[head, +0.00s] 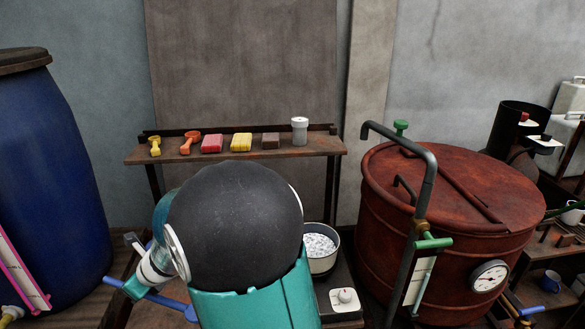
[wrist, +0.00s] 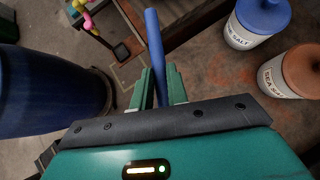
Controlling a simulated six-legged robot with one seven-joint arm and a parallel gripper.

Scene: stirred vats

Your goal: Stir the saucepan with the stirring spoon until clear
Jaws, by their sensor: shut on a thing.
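The saucepan (head: 327,266) stands right of centre in the head view, partly behind my arm. Pale contents with coloured specks (head: 319,244) show inside it. My gripper (head: 137,286) is at the lower left of the head view, well to the left of the saucepan. It is shut on a blue rod-like handle, apparently the stirring spoon (head: 172,303). In the wrist view the handle (wrist: 154,42) stands between the green fingers of my gripper (wrist: 160,85).
A blue barrel (head: 50,170) stands at left, a rusty red vat (head: 440,200) at right with a bent pipe. A shelf (head: 290,153) behind holds scoops, blocks and a white shaker. The saucepan's burner has a knob (head: 344,296). Two labelled salt jars (wrist: 257,22) show in the wrist view.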

